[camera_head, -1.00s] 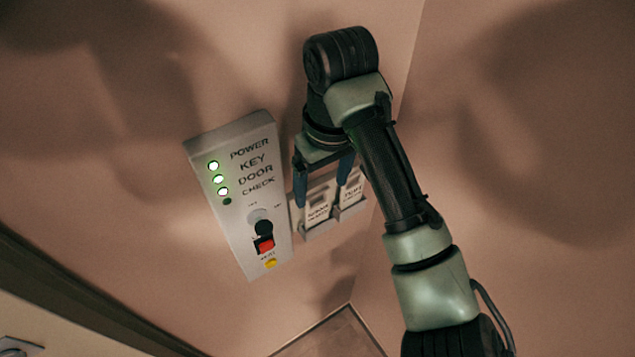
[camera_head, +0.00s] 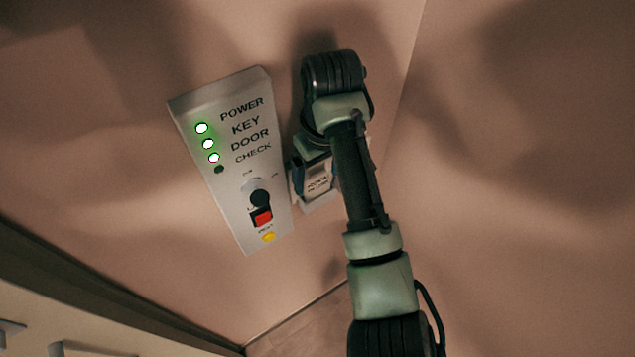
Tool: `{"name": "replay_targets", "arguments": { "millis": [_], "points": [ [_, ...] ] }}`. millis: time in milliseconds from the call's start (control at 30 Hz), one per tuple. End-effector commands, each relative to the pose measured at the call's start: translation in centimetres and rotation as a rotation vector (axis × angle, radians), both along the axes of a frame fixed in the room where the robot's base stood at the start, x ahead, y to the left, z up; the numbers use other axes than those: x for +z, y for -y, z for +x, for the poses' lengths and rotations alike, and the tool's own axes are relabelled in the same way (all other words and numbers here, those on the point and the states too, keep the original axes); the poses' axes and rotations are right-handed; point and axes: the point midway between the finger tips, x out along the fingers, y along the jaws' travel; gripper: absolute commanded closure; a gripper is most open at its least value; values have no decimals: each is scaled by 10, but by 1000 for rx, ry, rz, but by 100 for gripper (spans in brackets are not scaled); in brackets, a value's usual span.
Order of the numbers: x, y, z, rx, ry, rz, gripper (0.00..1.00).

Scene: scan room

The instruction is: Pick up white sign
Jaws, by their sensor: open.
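A small white sign (camera_head: 318,183) with dark lettering sits in a pale wall holder (camera_head: 317,207), right of the control panel. My gripper (camera_head: 314,172) is open at the holder, over the upper part of this sign. Its left finger shows beside the sign's left edge. The right finger is mostly hidden by my arm, so I cannot tell whether it touches anything. The right part of the holder is behind my arm, and a second white sign there is hidden now.
A grey control panel (camera_head: 229,160) is on the wall close to the left of my gripper. It has lit green lamps, a black knob, a red switch (camera_head: 262,217) and a yellow button (camera_head: 268,237). A wall corner is to the right. The wall below the holder is clear.

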Motion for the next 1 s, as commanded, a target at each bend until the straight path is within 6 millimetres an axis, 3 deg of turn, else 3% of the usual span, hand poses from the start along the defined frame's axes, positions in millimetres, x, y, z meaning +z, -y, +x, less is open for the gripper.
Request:
{"name": "replay_targets", "arguments": {
  "millis": [200,433,800,1000],
  "points": [
    [-20,-1,2,-2,1,-1,15],
    [-22,-1,2,-1,3,-1,15],
    [-21,-1,3,-1,3,0,82],
    [-21,-1,2,-1,3,-1,83]
  ]
}}
